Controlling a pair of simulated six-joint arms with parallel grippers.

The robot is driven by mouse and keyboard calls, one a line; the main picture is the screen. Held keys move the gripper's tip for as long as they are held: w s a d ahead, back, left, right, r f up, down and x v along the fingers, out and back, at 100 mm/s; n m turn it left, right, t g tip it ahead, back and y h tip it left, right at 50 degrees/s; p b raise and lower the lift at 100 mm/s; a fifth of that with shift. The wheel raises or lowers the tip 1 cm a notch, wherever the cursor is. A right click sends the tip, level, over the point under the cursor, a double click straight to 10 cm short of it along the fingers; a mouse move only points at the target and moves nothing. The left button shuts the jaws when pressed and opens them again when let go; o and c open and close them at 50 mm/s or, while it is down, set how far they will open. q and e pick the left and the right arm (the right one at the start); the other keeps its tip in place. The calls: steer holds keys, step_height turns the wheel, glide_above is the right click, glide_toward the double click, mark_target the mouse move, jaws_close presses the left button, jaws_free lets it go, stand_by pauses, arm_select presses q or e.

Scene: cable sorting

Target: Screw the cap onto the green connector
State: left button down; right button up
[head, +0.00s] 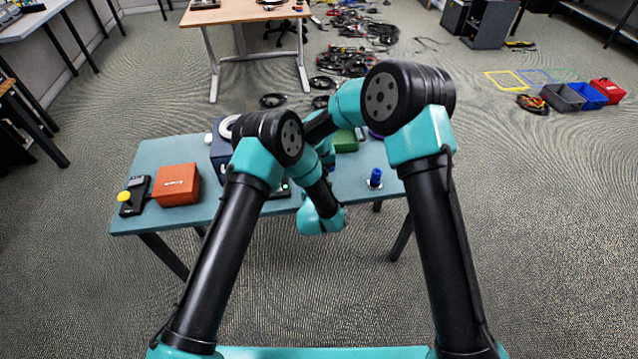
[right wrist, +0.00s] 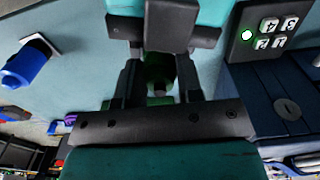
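My right gripper (right wrist: 160,85) shows in the right wrist view with its two dark fingers close on either side of a dark green cylindrical part, the green connector (right wrist: 160,72). It appears shut on this part. My left gripper (right wrist: 168,22), black with a teal body, comes in from the top of that view, facing the right gripper just beyond the connector. Whether its fingers hold anything is unclear. I cannot make out the cap. In the head view both grippers and the connector are hidden behind my crossed arms.
A blue connector (head: 375,178) stands on the table (head: 150,158) at right; it also shows in the right wrist view (right wrist: 28,65). A green box (head: 346,140) stands behind my arms.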

steer(key=c, duration=0.4)
steer(key=shift+m, duration=1.7)
steer(key=o, duration=1)
steer(key=shift+r, duration=0.1)
steer(key=shift+r, duration=2.15)
